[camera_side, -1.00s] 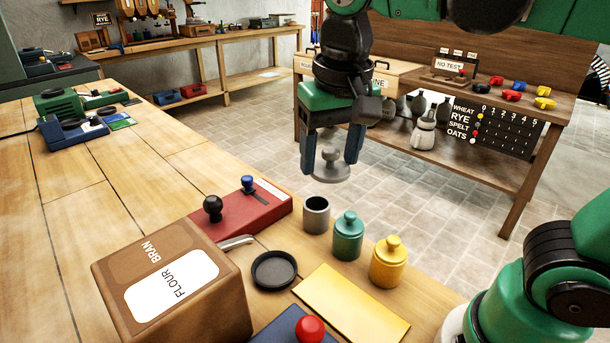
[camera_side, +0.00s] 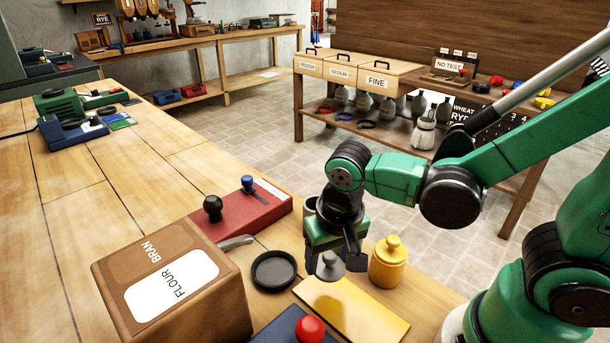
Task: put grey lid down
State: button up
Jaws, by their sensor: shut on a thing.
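The grey lid (camera_side: 330,268) shows just below my gripper (camera_side: 330,250), at the far left edge of the yellow plate (camera_side: 357,313). My gripper is shut on the lid; the fingertips are mostly hidden by the hand. I cannot tell whether the lid touches the plate or hangs just above it. The green lidded jar is hidden behind my gripper.
A yellow lidded jar (camera_side: 388,262) stands close to the right of my gripper. A round black dish (camera_side: 274,270) lies to the left. A flour and bran box (camera_side: 172,280), a red lever unit (camera_side: 240,217) and a red button on a blue base (camera_side: 310,329) stand nearby.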

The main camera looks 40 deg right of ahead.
aim_at(331, 268)
jog(key=shift+f, duration=2.5)
jog(key=o, duration=1.3)
jog(key=shift+c, duration=0.2)
jog(key=shift+r, duration=0.1)
jog(key=r, duration=0.3)
jog(key=s+r, duration=0.1)
jog(key=r, duration=0.7)
jog(key=shift+s+a+r, duration=0.2)
jog(key=shift+s+a, duration=0.15)
jog(key=w+d+r+n+t, duration=0.1)
jog(key=w+d+n+t, duration=0.3)
jog(key=d+t, duration=0.1)
jog(key=shift+d+n+t+y, duration=0.3)
jog(key=shift+d, duration=0.3)
